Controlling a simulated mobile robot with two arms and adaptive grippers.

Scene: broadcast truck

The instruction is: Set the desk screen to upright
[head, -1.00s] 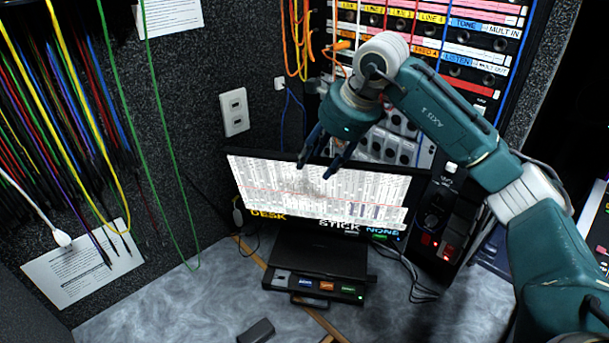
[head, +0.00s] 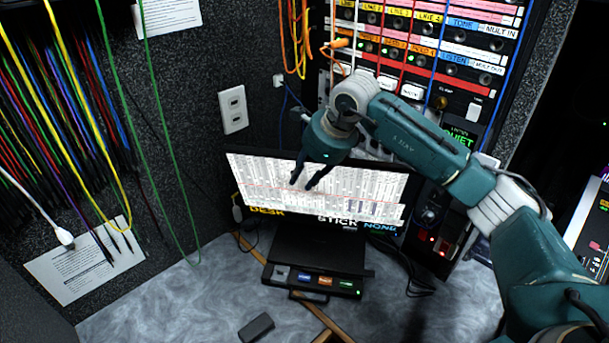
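The desk screen (head: 275,183) is a wide black-framed monitor on the desk against the back wall, showing a white page of grey blocks. Its face leans back and turns upward toward my view. Labels reading DESK, STICK and NONE sit along its lower edge. My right gripper (head: 301,186) reaches down from the upper right in front of the screen, over its upper middle. Its two dark fingers are a little apart with nothing between them. I cannot tell whether the fingertips touch the screen. My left gripper is not in view.
A black unit with coloured buttons (head: 318,282) sits below the screen. A small dark box (head: 256,328) lies on the grey desk. A patch panel rack (head: 455,50) stands behind my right arm. Coloured cables (head: 60,110) hang at left. The desk's front left is clear.

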